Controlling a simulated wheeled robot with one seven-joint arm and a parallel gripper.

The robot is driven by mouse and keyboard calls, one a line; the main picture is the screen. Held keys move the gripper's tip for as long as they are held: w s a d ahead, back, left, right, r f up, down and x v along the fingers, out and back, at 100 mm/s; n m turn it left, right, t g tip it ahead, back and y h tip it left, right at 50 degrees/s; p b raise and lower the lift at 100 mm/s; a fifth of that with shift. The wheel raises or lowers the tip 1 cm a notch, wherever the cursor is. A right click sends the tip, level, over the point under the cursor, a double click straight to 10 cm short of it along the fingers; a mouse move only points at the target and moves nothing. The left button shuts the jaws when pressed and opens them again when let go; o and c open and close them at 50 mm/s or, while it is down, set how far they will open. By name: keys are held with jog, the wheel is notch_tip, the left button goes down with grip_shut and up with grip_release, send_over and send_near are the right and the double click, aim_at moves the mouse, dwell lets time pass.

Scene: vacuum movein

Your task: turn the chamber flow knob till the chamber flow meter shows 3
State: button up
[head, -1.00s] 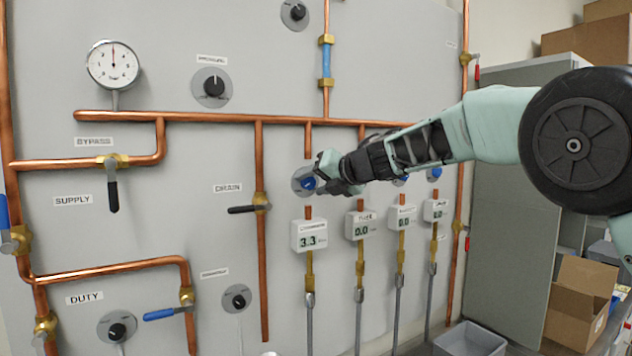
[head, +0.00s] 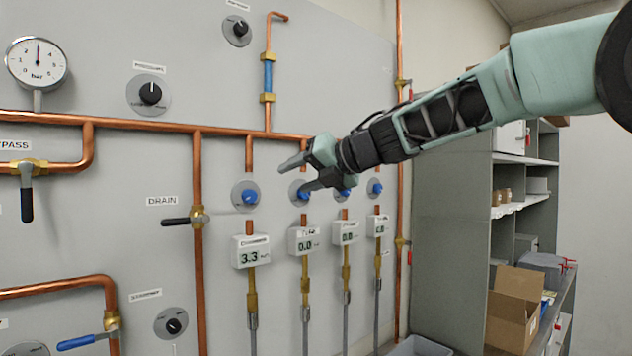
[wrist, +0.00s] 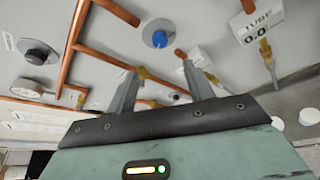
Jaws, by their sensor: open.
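The chamber flow knob (head: 250,197) is a blue knob on a round grey disc, on the leftmost flow pipe in the head view. Below it the chamber flow meter (head: 250,251), a white box, reads 3.3; its small label is blurred. My gripper (head: 293,179) is open and empty, up and to the right of the chamber knob and apart from it. It is in front of the second flow pipe, near that pipe's blue knob (head: 302,193). A blue knob (wrist: 159,38) shows beyond the fingers in the wrist view; I cannot tell surely which one.
Three more flow meters to the right, among them the tube meter (head: 304,240), read 0.0 where legible. A drain valve with a black handle (head: 184,220) is left of the chamber knob. Copper pipes cross the panel. Shelves and a cardboard box (head: 513,308) stand at the right.

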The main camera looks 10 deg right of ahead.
jog(key=shift+b+v, duration=0.3)
jog(key=shift+v, duration=1.65)
jog(key=s+f+m+h+b, duration=0.1)
jog(key=s+f+m+h, duration=0.1)
jog(key=s+f+m, duration=0.4)
jog(key=s+f+m+h, duration=0.2)
jog(key=s+f+m, duration=0.1)
jog(key=f+m, duration=0.65)
jog(key=s+f+m+h+b, duration=0.1)
jog(key=s+f+m+h, duration=0.25)
jog(key=f+m, duration=0.35)
jog(key=s+d+f+m+g+h, duration=0.1)
jog(key=s+d+f+m+g, duration=0.1)
jog(key=s+f, duration=0.3)
jog(key=s+d+f+m+g, duration=0.2)
jog(key=s+f, duration=0.4)
jog(key=s, duration=0.6)
jog(key=s+d+f+m+g+h+b, duration=0.1)
jog(key=s+d+f+m+g, duration=0.1)
jog(key=s+f+g, duration=0.3)
jog(key=s+f+m, duration=0.1)
jog(key=s, duration=0.3)
jog(key=shift+s+d+m+g+h, duration=0.2)
jog(key=shift+s+m+g+h, duration=0.1)
jog(key=shift+s+m+h, duration=0.05)
